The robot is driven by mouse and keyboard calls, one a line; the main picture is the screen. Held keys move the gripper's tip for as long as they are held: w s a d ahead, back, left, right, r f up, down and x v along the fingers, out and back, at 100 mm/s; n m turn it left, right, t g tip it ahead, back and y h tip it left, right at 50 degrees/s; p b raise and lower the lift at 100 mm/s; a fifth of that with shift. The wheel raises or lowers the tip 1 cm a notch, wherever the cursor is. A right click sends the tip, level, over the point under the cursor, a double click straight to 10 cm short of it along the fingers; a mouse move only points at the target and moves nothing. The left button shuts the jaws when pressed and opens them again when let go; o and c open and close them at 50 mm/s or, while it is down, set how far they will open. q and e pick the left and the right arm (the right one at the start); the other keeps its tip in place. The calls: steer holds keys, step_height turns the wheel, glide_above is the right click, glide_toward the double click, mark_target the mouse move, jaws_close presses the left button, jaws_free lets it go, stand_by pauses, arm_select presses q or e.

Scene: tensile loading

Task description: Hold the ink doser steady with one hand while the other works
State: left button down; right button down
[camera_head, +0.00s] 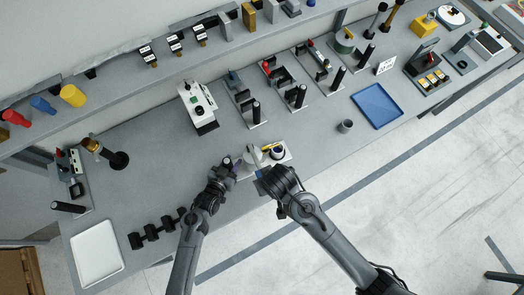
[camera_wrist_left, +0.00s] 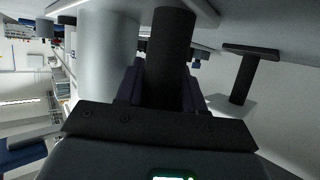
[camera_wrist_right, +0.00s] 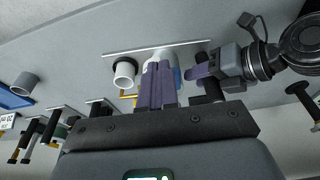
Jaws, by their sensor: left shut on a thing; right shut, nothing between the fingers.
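My left gripper (camera_head: 235,166) is shut on a dark upright cylinder (camera_wrist_left: 170,55), which may be part of the ink doser. A large pale grey cylinder (camera_wrist_left: 108,45) stands beside it in the left wrist view. My right gripper (camera_wrist_right: 158,85) is shut and empty, its purple fingers pressed together. A blue and white object (camera_wrist_right: 177,74) shows just behind these fingers; I cannot tell whether they touch it. The left gripper's purple fingers (camera_wrist_right: 203,72) show close by on the right in the right wrist view. Which piece is the whole ink doser is unclear.
A white plate (camera_head: 287,157) by the grippers carries a black-rimmed cup (camera_head: 277,153) and a yellow part (camera_head: 267,148). A grey cup (camera_head: 345,126) and blue tray (camera_head: 377,106) lie right. Black dumbbell-like pieces (camera_head: 150,233) and a white tray (camera_head: 97,252) lie left.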

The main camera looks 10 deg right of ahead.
steer(key=v, duration=0.7)
steer(key=shift+r, duration=0.2)
stand_by(0.8)
steer(key=w+r, duration=0.1)
steer(key=w+a+r, duration=0.1)
steer(key=w+r, duration=0.1)
steer(key=shift+f, duration=0.1)
stand_by(0.3)
steer(key=shift+x, duration=3.45)
